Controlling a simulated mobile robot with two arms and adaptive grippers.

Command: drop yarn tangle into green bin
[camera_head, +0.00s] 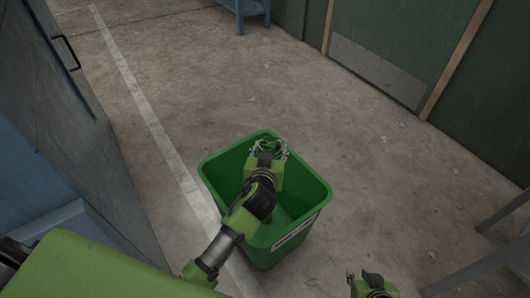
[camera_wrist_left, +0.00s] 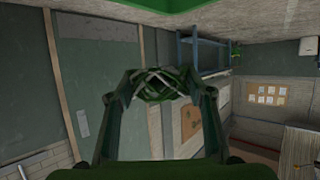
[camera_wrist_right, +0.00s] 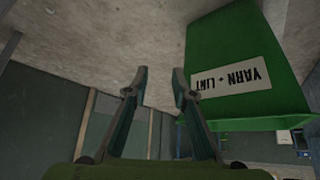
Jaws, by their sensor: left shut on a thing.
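The green bin (camera_head: 316,187) stands on the floor in the head view, open at the top. In the right wrist view the bin (camera_wrist_right: 220,50) shows a label reading "YARN + LINT". My left gripper (camera_head: 268,146) is over the bin's opening near its far rim. It is shut on the yarn tangle (camera_head: 273,147), a dark green clump. In the left wrist view the tangle (camera_wrist_left: 155,86) sits between the fingertips, with pale strands on it. My right gripper (camera_wrist_right: 159,80) is open and empty beside the bin; it also shows at the bottom right of the head view.
A blue-grey cabinet (camera_head: 60,110) with a handle stands at the left. A blue stand (camera_head: 240,10) is at the back, and grey metal legs (camera_head: 490,262) are at the lower right. Concrete floor (camera_head: 200,70) is clear behind the bin.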

